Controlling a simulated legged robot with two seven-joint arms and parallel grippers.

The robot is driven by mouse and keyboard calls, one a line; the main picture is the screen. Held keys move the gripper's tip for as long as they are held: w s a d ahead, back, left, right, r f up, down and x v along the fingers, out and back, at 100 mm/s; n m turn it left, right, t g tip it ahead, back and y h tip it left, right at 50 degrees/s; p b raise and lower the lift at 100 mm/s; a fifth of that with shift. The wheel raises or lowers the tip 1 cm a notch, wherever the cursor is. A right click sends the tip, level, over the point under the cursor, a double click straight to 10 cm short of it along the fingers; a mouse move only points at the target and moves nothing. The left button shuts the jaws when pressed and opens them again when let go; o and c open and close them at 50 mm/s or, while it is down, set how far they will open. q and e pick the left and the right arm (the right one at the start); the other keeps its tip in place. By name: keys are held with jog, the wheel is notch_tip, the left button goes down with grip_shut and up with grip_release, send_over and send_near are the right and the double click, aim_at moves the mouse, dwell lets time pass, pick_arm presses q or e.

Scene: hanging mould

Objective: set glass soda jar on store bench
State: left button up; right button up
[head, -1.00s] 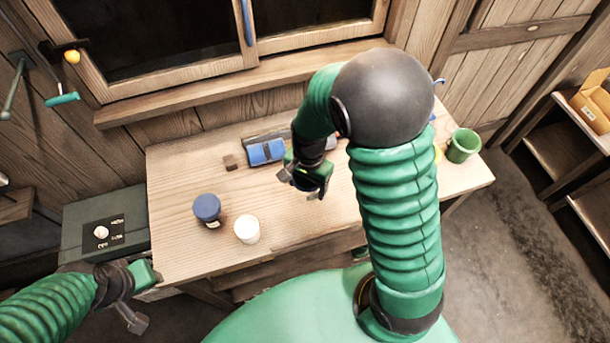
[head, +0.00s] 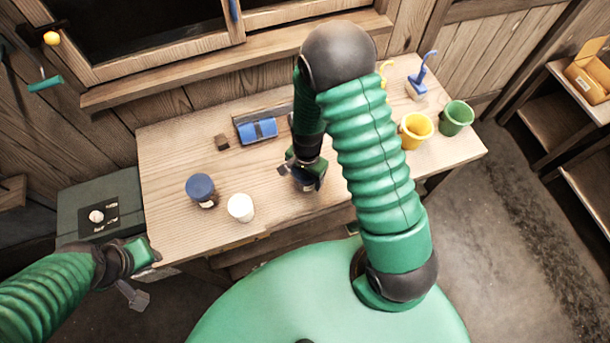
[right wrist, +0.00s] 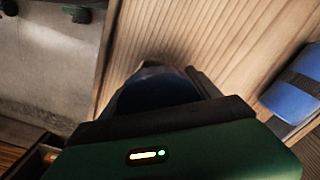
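The wooden store bench (head: 275,185) runs along the wall under the window. My right gripper (head: 304,176) is low over the bench's front middle, with its fingers around a dark blue, round-topped jar (head: 302,184). The jar's top also shows between the fingers in the right wrist view (right wrist: 155,92). Its lower part is hidden, and I cannot tell whether it touches the wood. Another jar with a blue lid (head: 201,190) stands on the bench's left part. My left gripper (head: 148,268) is off the bench's front left corner, holding nothing visible; its opening is unclear.
A white cup (head: 240,208) stands beside the blue-lidded jar. A blue-and-grey item (head: 257,130) and a small brown block (head: 221,142) lie behind. Yellow (head: 416,130) and green (head: 456,118) pots and a blue-handled brush (head: 420,80) are at right. Bare wood surrounds the right gripper.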

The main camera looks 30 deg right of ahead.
jog(key=o, duration=0.3)
jog(key=shift+d, duration=0.35)
jog(key=shift+o, duration=0.2)
jog(key=shift+a+r, duration=0.2)
jog(key=shift+r, duration=0.2)
notch_tip(320, 180, up, 11)
jog(key=shift+f+b, duration=0.1)
jog(key=shift+b, duration=0.25)
jog(key=shift+s+r, duration=0.15)
jog(key=shift+r, duration=0.25)
jog(key=s+a+r+n+t, duration=0.2)
jog(key=s+a+r+n, duration=0.2)
jog(key=n, duration=0.9)
jog(key=shift+a, duration=0.35)
